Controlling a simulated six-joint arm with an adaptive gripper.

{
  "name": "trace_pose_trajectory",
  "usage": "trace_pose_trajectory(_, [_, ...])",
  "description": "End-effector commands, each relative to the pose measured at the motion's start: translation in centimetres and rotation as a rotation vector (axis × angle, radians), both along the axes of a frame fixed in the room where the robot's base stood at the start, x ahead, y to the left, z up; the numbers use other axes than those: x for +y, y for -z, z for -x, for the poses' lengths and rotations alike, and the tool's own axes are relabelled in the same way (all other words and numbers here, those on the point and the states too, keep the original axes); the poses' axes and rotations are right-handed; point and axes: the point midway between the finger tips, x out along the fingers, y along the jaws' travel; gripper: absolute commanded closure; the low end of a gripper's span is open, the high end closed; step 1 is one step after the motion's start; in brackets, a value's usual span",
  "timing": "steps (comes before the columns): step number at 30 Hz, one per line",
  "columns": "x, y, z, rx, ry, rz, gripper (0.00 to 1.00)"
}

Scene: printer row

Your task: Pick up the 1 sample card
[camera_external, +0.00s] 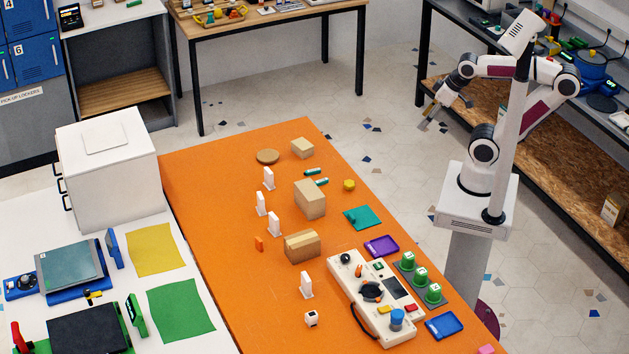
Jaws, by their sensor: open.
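My gripper (428,115) hangs above the floor to the right of the orange table (210,230), well apart from everything on it. Its fingers are small in this view, open and empty. No card with a readable 1 can be made out. Several small white upright pieces stand on the table: one at the back (268,178), two near the middle (261,203) (274,224) and one nearer the front (306,285). Any marks on them are too small to read, so I cannot tell which is the sample card.
Cardboard boxes (310,198) (302,246) stand among the white pieces. A cream control panel (350,285), green blocks (420,276), a purple tray (381,245) and a blue tray (444,326) lie at the right edge. A white cabinet (110,180) stands left. The table's left strip is clear.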

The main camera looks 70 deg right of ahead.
Motion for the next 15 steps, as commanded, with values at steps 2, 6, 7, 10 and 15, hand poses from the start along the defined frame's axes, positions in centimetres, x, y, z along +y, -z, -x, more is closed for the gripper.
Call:
trace_pose_trajectory(2, [0.0,0.0,0.0,0.000,0.000,0.000,0.46])
trace_pose_trajectory(6, [0.0,0.0,0.0,0.000,0.000,0.000,0.46])
trace_pose_trajectory(7, [0.0,0.0,0.0,0.000,0.000,0.000,0.46])
trace_pose_trajectory(10, [0.2,0.0,-0.2,-0.002,-0.005,-0.002,0.46])
trace_pose_trajectory(15, [1.1,-0.2,-1.7,-0.017,-0.033,-0.012,0.46])
